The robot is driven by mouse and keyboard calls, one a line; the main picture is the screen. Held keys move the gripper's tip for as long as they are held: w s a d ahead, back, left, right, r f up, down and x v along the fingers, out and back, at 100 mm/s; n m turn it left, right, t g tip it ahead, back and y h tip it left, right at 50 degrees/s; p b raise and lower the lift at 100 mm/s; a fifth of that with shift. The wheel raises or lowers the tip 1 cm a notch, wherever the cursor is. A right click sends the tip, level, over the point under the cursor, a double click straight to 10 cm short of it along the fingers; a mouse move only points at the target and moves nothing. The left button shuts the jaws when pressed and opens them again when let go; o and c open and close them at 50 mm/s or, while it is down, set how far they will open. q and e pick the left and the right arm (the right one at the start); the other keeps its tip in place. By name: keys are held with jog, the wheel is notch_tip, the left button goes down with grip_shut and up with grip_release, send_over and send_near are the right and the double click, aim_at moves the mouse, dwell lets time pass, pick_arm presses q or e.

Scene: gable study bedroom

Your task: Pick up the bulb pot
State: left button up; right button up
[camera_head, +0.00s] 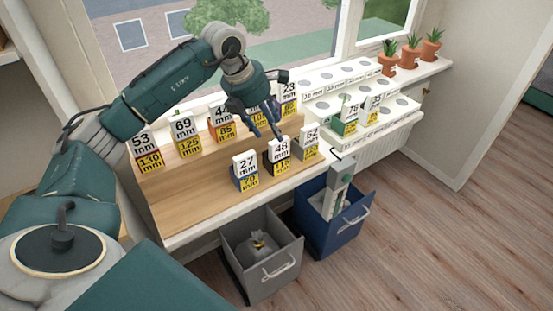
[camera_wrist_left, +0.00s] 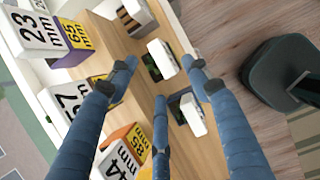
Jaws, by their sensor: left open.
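Several labelled blocks with white and yellow number cards stand on a wooden two-step stand (camera_head: 190,205); I cannot tell which object is the bulb pot. In the front row are the 27 mm block (camera_head: 245,171), the 48 mm block (camera_head: 277,156) and the 62 mm block (camera_head: 310,142). Terracotta pots with green plants (camera_head: 388,66) stand on the sill at right. My left gripper (camera_head: 262,128) is open above the stand, behind the front row. In the left wrist view its blue fingers (camera_wrist_left: 163,78) are spread and empty above blocks. My right gripper is not seen.
A white stepped rack (camera_head: 392,122) with round grey spots and two labelled blocks stands right of the stand. Below are a grey bin (camera_head: 262,280) holding a grey bag and a blue bin (camera_head: 350,225) holding a tall pale object. Wooden floor at right is clear.

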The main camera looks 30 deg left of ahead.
aim_at(276, 140)
pick_arm(q)
jog(key=x, duration=0.3)
jog(key=shift+w, duration=0.1)
jog(key=shift+f+p, duration=0.25)
jog(key=shift+p, duration=0.25)
jog(key=p+x, duration=0.1)
jog(key=x, duration=0.2)
jog(key=shift+w+f+p, duration=0.15)
jog(key=shift+f+p, duration=0.15)
jog(key=shift+p, duration=0.05)
jog(key=shift+w+d+f, duration=0.1)
jog(key=shift+w+f, duration=0.1)
jog(key=shift+f, duration=0.3)
grip_shut()
jog(key=shift+r, duration=0.1)
